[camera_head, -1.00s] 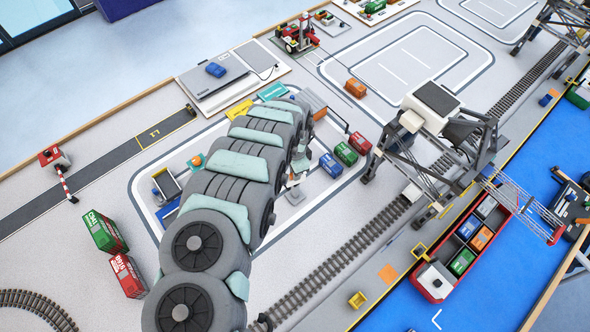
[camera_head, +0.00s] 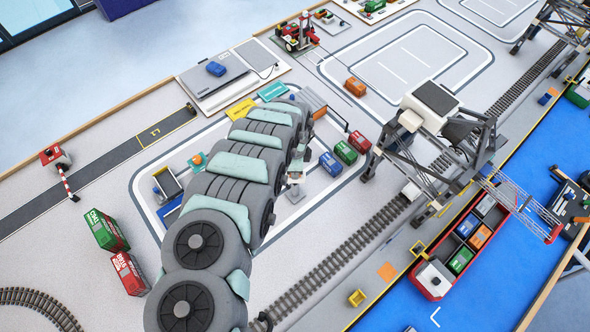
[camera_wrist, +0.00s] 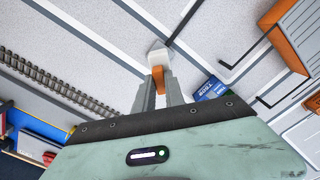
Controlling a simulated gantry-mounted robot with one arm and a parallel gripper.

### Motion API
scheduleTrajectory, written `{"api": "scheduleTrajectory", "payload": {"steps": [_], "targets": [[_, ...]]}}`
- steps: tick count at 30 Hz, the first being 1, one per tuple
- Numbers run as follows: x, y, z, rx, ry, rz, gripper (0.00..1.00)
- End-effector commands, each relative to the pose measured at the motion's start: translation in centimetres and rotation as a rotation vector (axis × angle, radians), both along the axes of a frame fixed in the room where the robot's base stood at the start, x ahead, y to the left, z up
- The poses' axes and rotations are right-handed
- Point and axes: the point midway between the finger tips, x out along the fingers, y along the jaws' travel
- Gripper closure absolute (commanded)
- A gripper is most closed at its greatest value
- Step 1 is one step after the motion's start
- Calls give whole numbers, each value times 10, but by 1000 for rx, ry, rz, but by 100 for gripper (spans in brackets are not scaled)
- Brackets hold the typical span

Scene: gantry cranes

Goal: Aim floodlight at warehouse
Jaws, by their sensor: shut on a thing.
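My gripper (camera_wrist: 160,88) is shut on a small orange part (camera_wrist: 158,80) in the wrist view. A pale block-like piece (camera_wrist: 157,50) shows just beyond the fingertips; I take these together to be the floodlight. In the head view my gripper (camera_head: 297,174) is at the far end of my arm, over a small pale base plate (camera_head: 294,196); the floodlight's aim cannot be made out. The warehouse, with grey roof and orange walls, stands close by, partly behind my arm in the head view (camera_head: 311,101), and at the upper right of the wrist view (camera_wrist: 298,38).
Blue (camera_head: 331,164), green (camera_head: 346,153) and red (camera_head: 360,142) containers stand just right of my gripper. A small truck (camera_head: 167,182) is to the left.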

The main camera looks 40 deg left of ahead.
Motion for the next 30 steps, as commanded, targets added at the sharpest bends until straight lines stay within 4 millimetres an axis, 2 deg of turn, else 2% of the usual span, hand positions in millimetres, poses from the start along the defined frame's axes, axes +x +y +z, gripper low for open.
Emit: {"api": "scheduleTrajectory", "payload": {"steps": [6, 7, 15, 25, 30], "targets": [[0, 0, 0, 0, 0, 1, 100], [0, 0, 0, 0, 0, 1, 84], [0, 0, 0, 0, 0, 1, 64], [0, 0, 3, 0, 0, 1, 64], [1, 0, 17, 1, 1, 0, 64]]}}
